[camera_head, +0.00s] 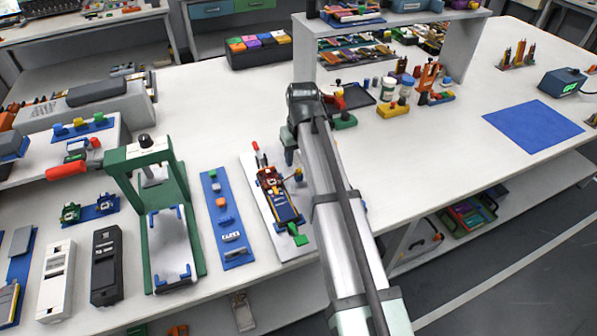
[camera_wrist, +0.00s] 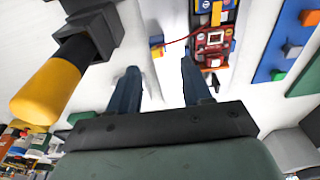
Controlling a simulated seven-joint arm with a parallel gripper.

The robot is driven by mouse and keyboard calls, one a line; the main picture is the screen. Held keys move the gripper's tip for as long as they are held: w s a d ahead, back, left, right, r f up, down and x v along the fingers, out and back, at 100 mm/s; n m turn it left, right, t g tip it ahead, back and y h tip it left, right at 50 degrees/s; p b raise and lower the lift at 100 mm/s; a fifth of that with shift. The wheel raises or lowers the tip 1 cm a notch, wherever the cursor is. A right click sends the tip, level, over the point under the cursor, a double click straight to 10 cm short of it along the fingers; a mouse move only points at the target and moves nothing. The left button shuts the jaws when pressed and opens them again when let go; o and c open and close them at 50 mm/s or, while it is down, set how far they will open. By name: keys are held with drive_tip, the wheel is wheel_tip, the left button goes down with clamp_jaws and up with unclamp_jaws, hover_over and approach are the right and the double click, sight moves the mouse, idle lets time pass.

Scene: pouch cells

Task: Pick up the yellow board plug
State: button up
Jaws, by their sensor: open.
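A small yellow plug (camera_head: 299,173) shows in the head view at the right side of a blue board (camera_head: 284,205) with a red unit, on a white plate. In the wrist view, a small yellow-and-blue piece (camera_wrist: 157,46) sits left of the red unit (camera_wrist: 212,42), with a thin red wire between them; it appears to be the same plug. My gripper (camera_wrist: 160,66) is open and empty, its two dark fingers apart below this piece in the picture. In the head view my gripper (camera_head: 290,155) is above the plate's far part, partly hidden by my arm.
A yellow-and-black handle (camera_wrist: 50,82) looms close at the wrist view's left. A blue strip with small blocks (camera_head: 221,215) and a green press frame (camera_head: 150,200) stand left of the plate. A shelf (camera_head: 465,50) stands behind. The table right of my arm is largely clear.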

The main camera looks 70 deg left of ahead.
sight(299, 170)
drive_tip(key=shift+w+a+f, duration=0.1)
drive_tip(key=shift+a+f, duration=0.05)
drive_tip(key=shift+f, duration=1.2)
drive_tip(key=shift+w+a+f, duration=0.1)
drive_tip(key=shift+a+f, duration=0.05)
drive_tip(key=shift+f, duration=1.15)
drive_tip(key=shift+c, duration=0.3)
clamp_jaws()
